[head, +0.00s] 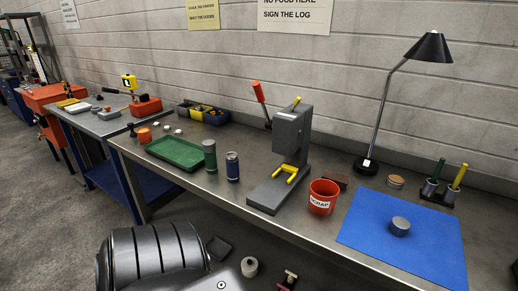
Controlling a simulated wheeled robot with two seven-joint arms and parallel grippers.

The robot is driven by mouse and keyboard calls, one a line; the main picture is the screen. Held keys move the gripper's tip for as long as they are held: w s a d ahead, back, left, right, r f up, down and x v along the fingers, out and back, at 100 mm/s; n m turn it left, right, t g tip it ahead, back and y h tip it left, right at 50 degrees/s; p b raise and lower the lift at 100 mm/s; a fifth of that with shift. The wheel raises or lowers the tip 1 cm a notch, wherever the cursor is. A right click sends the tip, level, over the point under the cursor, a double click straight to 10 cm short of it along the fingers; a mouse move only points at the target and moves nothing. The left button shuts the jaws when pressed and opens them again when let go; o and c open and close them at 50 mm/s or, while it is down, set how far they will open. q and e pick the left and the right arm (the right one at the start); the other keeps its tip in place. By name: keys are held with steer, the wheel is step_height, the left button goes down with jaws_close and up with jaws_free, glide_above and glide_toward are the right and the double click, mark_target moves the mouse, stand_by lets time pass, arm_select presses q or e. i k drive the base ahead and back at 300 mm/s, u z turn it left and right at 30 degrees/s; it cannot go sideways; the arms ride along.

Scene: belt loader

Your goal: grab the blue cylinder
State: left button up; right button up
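A dark blue cylinder (233,168) with a light top stands upright on the grey metal bench (232,201), near its front edge. A grey-green cylinder (210,157) stands upright just to its left, with a small gap between them. The base of a grey lever press is to its right. Nothing covers the blue cylinder. Neither of my grippers can be made out in the head view.
A green tray (174,163) lies left of the cylinders. The grey press (290,140), red scrap cup (323,197), blue mat (432,250) with a grey disc (400,226), and black lamp (429,47) are to the right. Bench in front of the blue cylinder is clear.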

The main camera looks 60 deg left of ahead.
mark_target(232, 160)
steer(key=u, duration=0.3)
steer(key=i, duration=0.75)
steer(key=u, duration=1.15)
steer(key=i, duration=0.4)
steer(key=u, duration=0.45)
